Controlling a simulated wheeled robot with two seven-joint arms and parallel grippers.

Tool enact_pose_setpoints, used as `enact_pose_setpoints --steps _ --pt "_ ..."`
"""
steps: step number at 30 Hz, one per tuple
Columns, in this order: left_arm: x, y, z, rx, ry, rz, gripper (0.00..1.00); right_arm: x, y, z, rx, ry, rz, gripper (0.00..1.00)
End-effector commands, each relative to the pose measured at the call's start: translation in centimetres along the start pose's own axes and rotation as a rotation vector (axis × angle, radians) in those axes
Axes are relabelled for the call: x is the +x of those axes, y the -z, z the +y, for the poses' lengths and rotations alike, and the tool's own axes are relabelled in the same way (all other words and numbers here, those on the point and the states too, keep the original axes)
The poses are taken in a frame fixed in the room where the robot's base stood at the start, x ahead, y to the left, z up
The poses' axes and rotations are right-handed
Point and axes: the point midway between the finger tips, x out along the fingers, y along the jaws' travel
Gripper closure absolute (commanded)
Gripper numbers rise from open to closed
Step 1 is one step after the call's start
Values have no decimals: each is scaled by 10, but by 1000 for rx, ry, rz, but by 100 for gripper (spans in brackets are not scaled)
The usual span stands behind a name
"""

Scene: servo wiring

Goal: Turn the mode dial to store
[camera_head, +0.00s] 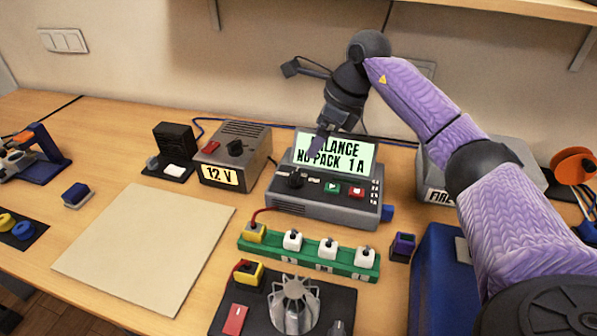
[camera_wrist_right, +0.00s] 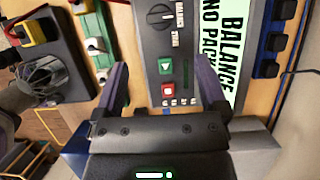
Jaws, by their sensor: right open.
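The mode dial (camera_head: 296,180) is a round black knob on the left of the grey charger's (camera_head: 330,208) sloped panel. In the right wrist view the dial (camera_wrist_right: 160,17) is at the top edge, with labels beside it that include BALANCE. The charger's screen (camera_head: 352,152) reads BALANCE, NO PACK, 1 A. My right gripper (camera_head: 318,146) is above the charger, in front of the screen. In the wrist view its two purple fingers (camera_wrist_right: 162,78) are spread apart and empty, with the dial beyond their tips. My left gripper does not show.
Green and red buttons (camera_head: 345,189) sit right of the dial. A 12 V supply (camera_head: 240,160) stands left of the charger. A green strip with white plugs (camera_head: 308,255) and a fan on a dark base (camera_head: 294,303) lie in front. A beige mat (camera_head: 145,245) is bare.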

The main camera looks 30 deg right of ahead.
Motion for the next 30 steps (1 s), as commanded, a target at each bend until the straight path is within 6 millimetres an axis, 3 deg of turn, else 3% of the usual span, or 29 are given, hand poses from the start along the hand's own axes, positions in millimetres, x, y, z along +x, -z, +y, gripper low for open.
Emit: enact_pose_setpoints --steps 15,25,30 --pt "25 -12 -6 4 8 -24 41 96 1 1 0 -4 0 8" --pt "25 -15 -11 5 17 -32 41 102 0 0 0 -1 -1 8" --pt "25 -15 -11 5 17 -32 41 102 0 0 0 -1 -1 44"
